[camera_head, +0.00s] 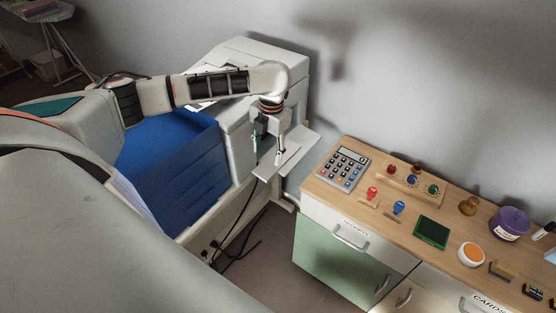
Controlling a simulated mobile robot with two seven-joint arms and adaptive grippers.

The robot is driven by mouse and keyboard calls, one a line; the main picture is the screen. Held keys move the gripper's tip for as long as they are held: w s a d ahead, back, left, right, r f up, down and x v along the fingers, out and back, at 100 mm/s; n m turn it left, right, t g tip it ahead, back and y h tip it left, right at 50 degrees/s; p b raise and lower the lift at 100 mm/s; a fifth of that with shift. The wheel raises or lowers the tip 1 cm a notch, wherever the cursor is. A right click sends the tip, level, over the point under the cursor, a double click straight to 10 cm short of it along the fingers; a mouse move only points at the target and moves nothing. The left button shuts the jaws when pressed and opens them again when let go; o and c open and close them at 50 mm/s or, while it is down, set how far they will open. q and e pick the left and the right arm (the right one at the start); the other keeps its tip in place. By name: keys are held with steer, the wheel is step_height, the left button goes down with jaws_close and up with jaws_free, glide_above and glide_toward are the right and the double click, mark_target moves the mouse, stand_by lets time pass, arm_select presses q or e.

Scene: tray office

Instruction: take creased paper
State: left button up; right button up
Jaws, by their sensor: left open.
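My left gripper (267,147) points down at the right side of a white printer (248,55), just over a pale flat tray or sheet (290,157) that sticks out there. Its fingers are apart, with nothing clearly seen between them. I cannot tell whether the pale flat surface is the creased paper or the printer's tray; no crease shows. My left arm crosses in front of the printer and hides part of its top. My right gripper is not in view.
A blue box (175,165) stands left of the printer. Dark cables (235,240) hang below. At right, a wooden-topped cabinet (345,190) holds a calculator (344,167), stamps, a green pad (431,232) and a purple jar (509,223). A floor gap separates printer and cabinet.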

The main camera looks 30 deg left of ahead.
mark_target(267, 168)
arm_select(q)
steer(key=f, duration=0.4)
steer(key=f+b, duration=0.1)
steer(key=f, duration=0.1)
steer(key=shift+a+f, duration=0.25)
steer(key=shift+f, duration=0.15)
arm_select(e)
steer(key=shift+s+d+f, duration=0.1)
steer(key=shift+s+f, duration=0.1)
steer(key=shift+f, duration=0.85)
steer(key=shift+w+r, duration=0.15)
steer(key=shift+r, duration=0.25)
arm_select(q)
steer(key=shift+f+p, duration=0.2)
steer(key=shift+p, duration=0.1)
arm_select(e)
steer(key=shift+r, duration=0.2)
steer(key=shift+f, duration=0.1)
arm_select(q)
steer(key=c, duration=0.4)
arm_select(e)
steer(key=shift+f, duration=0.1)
